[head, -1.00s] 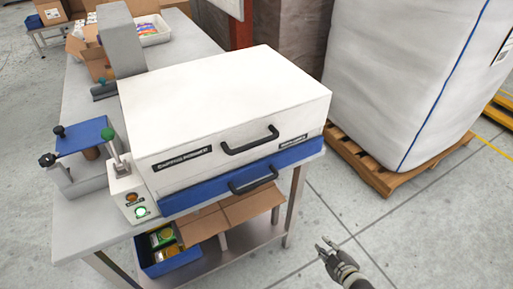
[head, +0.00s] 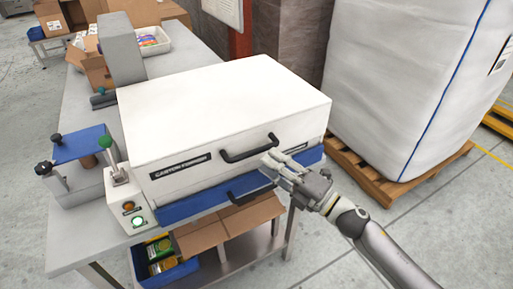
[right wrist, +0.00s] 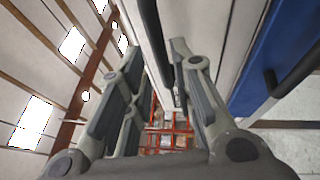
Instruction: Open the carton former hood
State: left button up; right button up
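The carton former is a white box-shaped hood (head: 225,110) on a blue base (head: 200,207), and the hood looks closed. A black handle (head: 249,149) is on the hood's front, and a second black handle (head: 250,186) is on the base. My right gripper (head: 272,163) is at the front, by the right end of the hood handle. In the right wrist view its fingers (right wrist: 155,92) are apart, with a dark bar, seemingly the hood handle, between them. The blue base also shows there (right wrist: 275,55). Contact cannot be told. My left gripper is out of view.
A control box (head: 130,203) with a green-knobbed lever and a lit green button stands left of the hood. Below are a blue bin (head: 165,275) and flat cardboard (head: 230,225). A bulk bag (head: 400,90) on a wooden pallet stands right. Floor at front right is free.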

aim_at(257, 149)
jog(key=p+x, duration=0.1)
jog(key=x, duration=0.4)
jog(key=shift+w+a, duration=0.15)
jog(key=shift+a, duration=0.1)
grip_shut()
